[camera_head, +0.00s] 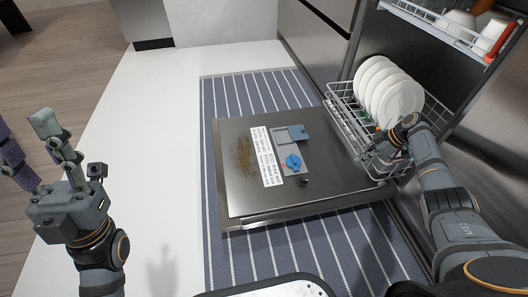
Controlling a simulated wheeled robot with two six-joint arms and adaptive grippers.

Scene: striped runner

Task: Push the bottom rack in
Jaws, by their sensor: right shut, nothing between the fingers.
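The bottom rack (343,122) is a pale wire basket on the right, partly out over the inner end of the lowered dishwasher door (240,208). Several white plates (368,82) stand upright in it. My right gripper (388,142) is shut with nothing in it, at the near front corner of the rack. It overlaps the wires there, and I cannot tell whether it touches them. My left gripper (24,128) is open and empty at the far left, away from the dishwasher, with its fingers pointing up.
The upper rack (440,25) holds a few dishes at the top right. A striped runner (300,240) lies under the door. White floor to the left is clear.

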